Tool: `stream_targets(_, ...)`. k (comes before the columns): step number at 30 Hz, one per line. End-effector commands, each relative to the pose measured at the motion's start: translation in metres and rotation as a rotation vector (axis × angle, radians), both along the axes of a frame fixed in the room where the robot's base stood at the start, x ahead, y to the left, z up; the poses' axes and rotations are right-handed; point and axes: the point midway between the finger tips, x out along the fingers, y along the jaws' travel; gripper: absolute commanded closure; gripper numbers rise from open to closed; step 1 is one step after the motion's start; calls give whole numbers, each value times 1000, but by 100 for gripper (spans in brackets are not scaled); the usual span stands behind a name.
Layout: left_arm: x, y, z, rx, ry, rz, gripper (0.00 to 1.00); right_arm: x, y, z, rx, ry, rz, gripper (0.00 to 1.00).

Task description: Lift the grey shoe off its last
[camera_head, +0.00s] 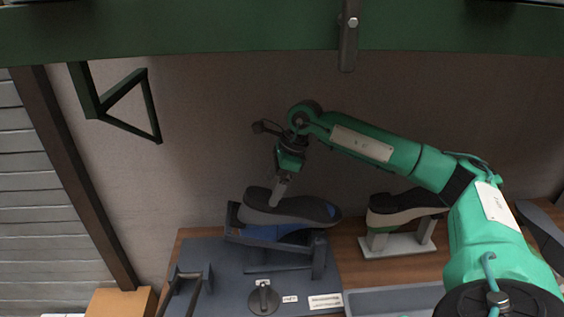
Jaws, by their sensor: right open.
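A grey shoe (310,209) with a dark sole patch sits tilted on a dark stand (290,248) with blue showing beneath the shoe. Its last is not clearly distinguishable. My right gripper (279,194) points down at the left part of the shoe, its fingertips at or just over the shoe's surface. It is open; I cannot tell whether the fingers touch the shoe. My left gripper is not in view.
A black and beige shoe (400,208) rests on a grey stand (398,244) to the right. Another dark shoe (541,232) is at the right edge. A dark handle frame (184,287) and round knob (263,297) are in front. A green beam (200,32) crosses overhead.

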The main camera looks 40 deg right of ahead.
Motion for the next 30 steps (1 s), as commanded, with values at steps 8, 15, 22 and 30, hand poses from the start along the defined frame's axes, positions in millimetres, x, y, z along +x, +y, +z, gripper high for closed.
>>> stream_targets(8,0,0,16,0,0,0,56,8,15,-39,0,2,0,10)
stream_targets(15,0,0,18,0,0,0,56,10,19,-51,1,1,-1,10)
stream_targets(22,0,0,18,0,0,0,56,10,19,-52,0,0,-1,10)
stream_targets(30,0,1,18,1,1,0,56,10,19,-52,0,0,-1,63)
